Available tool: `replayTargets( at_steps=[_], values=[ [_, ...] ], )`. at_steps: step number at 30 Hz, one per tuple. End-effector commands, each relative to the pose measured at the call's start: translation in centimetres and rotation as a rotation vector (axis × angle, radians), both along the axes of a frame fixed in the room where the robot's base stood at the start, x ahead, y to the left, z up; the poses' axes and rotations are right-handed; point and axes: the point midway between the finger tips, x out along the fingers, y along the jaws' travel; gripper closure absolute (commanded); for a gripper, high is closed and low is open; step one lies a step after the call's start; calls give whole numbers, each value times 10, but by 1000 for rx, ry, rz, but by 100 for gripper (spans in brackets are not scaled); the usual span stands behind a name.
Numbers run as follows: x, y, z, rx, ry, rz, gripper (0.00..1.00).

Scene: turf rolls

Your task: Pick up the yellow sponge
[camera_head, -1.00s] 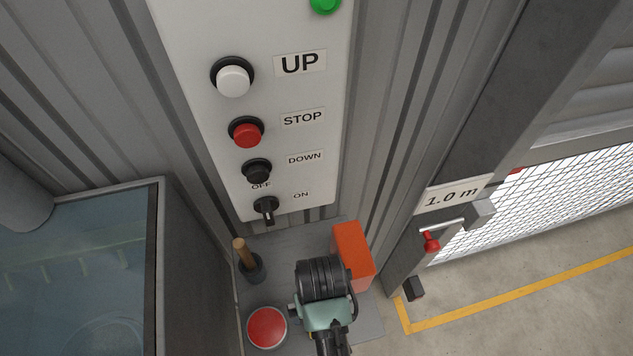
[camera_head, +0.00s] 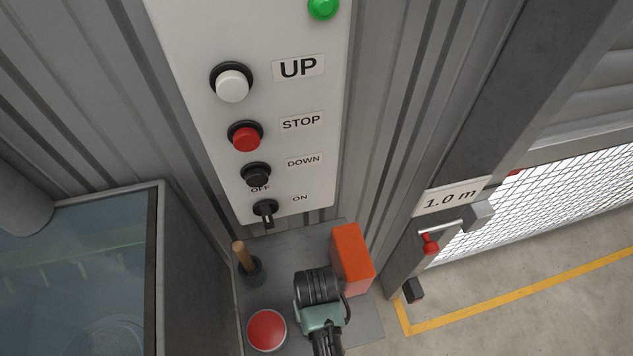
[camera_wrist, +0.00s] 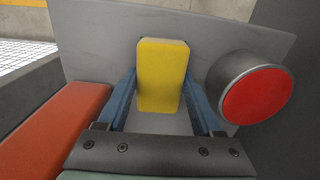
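The yellow sponge (camera_wrist: 162,76) shows in the wrist view, above the grey shelf surface and between the two blue fingers of my gripper (camera_wrist: 160,85). The fingers stand wide apart, one along each side of the sponge. The gaps at the sponge's sides are very narrow at the fingertips, and I cannot tell whether they touch. In the head view my gripper (camera_head: 318,315) is over the shelf, and its dark wrist hides the sponge.
A grey shelf (camera_head: 290,242) carries an orange block (camera_head: 352,259) close to my gripper, a red round button (camera_head: 267,330) on the other side, and a wooden-handled tool in a dark cup (camera_head: 250,268). A switch panel (camera_head: 200,60) stands behind.

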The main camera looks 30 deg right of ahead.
Motion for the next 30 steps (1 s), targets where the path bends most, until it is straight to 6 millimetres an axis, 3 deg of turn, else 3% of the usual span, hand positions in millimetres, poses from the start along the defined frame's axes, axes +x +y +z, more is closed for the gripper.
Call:
replayTargets(
  at_steps=[1, 10, 19, 30],
  values=[
    [0, 0, 0, 0, 0, 0, 45],
    [0, 0, 0, 0, 0, 0, 97],
    [1, 0, 13, -1, -3, 0, 97],
    [1, 0, 83, -1, -4, 1, 97]
  ],
)
